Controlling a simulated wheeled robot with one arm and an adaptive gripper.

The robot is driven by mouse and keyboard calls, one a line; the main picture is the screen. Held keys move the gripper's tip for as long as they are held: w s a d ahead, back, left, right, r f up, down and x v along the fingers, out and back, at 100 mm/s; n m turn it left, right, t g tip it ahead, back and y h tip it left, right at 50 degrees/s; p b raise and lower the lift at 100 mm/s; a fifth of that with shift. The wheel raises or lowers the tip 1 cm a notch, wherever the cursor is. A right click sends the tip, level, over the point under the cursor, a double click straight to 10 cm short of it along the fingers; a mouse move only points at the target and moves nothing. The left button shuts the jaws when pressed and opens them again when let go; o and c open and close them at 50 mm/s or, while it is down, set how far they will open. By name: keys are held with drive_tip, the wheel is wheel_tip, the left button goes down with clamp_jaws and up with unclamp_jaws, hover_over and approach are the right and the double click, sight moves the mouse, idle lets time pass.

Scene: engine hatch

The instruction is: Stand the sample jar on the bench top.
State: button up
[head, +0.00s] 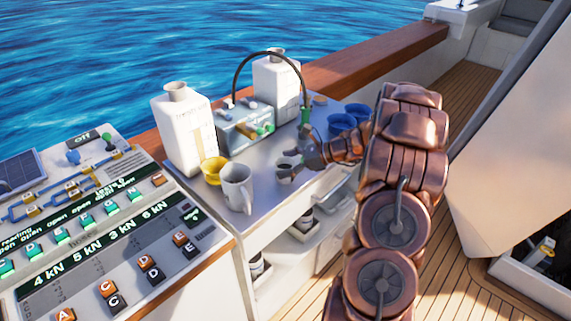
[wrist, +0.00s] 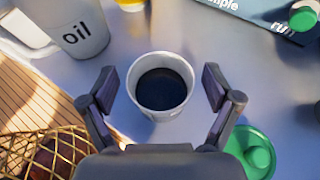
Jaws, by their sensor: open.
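The sample jar, a small white open-topped pot with dark contents, appears upright on the grey bench top (head: 262,190). It shows between my fingers in the wrist view (wrist: 161,85) and partly beside my gripper in the head view (head: 285,174). My gripper (wrist: 163,90) is open, one finger on each side of the jar, with visible gaps; nothing is held. In the head view my gripper (head: 302,160) is low over the middle of the bench. The jar's underside is hidden.
A mug marked "oil" (wrist: 75,25) stands left of the jar. A green lid-like piece (wrist: 257,152) is at lower right. Yellow cup (head: 213,170), white bottles (head: 182,130) (head: 277,88), test box (head: 245,125) and blue cups (head: 341,124) surround the spot. A control panel (head: 90,220) adjoins left.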

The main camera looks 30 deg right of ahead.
drive_tip(key=shift+r, duration=0.1)
drive_tip(key=shift+s+d+r, duration=0.15)
drive_tip(key=shift+d, duration=0.05)
drive_tip(key=b+v, duration=0.1)
drive_tip(key=v, duration=1)
drive_tip(key=s+a+r+n+g, duration=0.1)
drive_tip(key=s+a+n+g, duration=0.25)
drive_tip(key=a, duration=0.45)
drive_tip(key=s+a+r+n+g+h, duration=0.1)
drive_tip(key=s+a+n+g, duration=0.1)
drive_tip(key=a+n, duration=0.5)
drive_tip(key=s+a+r+n+g, duration=0.1)
drive_tip(key=s+a+n+g, duration=0.15)
drive_tip(key=a, duration=0.75)
drive_tip(key=s+a+n+g+h, duration=0.1)
drive_tip(key=s+a+n+h, duration=0.1)
drive_tip(key=s+n+h, duration=0.2)
drive_tip(key=s+a+f+n+g+h, duration=0.1)
drive_tip(key=s+a+n+h, duration=0.2)
drive_tip(key=s+n, duration=0.6)
drive_tip(key=s+h, duration=0.1)
drive_tip(key=s, duration=0.8)
drive_tip(key=shift+s+n+g, duration=0.25)
drive_tip(key=shift+n+g, duration=0.05)
drive_tip(key=shift+n, duration=0.1)
